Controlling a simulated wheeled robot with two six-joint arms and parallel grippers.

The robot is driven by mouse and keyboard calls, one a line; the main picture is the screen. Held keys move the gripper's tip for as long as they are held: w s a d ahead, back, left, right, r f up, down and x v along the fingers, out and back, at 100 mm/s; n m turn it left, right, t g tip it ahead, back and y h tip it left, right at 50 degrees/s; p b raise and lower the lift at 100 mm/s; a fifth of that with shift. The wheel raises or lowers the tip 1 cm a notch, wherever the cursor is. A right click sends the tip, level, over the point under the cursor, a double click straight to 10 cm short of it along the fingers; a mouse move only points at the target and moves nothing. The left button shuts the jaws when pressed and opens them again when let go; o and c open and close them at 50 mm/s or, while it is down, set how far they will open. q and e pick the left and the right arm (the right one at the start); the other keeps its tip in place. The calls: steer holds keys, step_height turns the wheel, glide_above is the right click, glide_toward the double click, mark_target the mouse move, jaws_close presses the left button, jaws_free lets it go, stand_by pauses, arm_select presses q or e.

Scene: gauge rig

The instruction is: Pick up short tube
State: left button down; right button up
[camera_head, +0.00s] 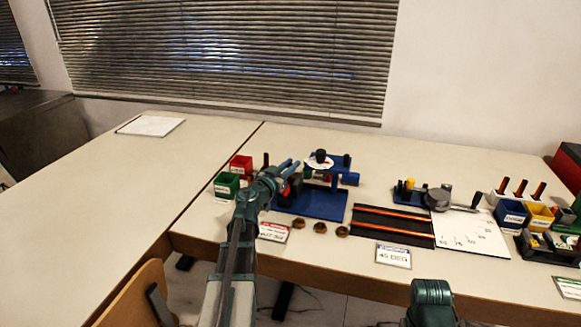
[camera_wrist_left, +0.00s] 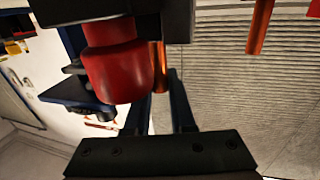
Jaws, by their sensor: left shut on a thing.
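My left gripper (camera_head: 288,166) reaches over the left part of the blue rig and is shut. In the left wrist view its two dark blue fingers (camera_wrist_left: 160,85) close in on a thin copper-coloured tube (camera_wrist_left: 158,58), which I take to be the short tube. A red cylinder (camera_wrist_left: 115,65) and black parts hide some of the tube there. In the head view the gripper and rig hide the held tube. My right gripper is out of view; only a teal part of my right arm shows at the bottom.
The blue rig base (camera_head: 318,208) stands on the table (camera_head: 310,260). Green (camera_head: 227,185) and red bins (camera_head: 240,165) stand left of it. Several brass nuts lie in front. A black tray (camera_head: 375,227) with two long copper tubes lies to the right, beside a white chart (camera_head: 475,232).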

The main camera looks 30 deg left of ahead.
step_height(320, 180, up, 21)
steer(key=p, duration=2)
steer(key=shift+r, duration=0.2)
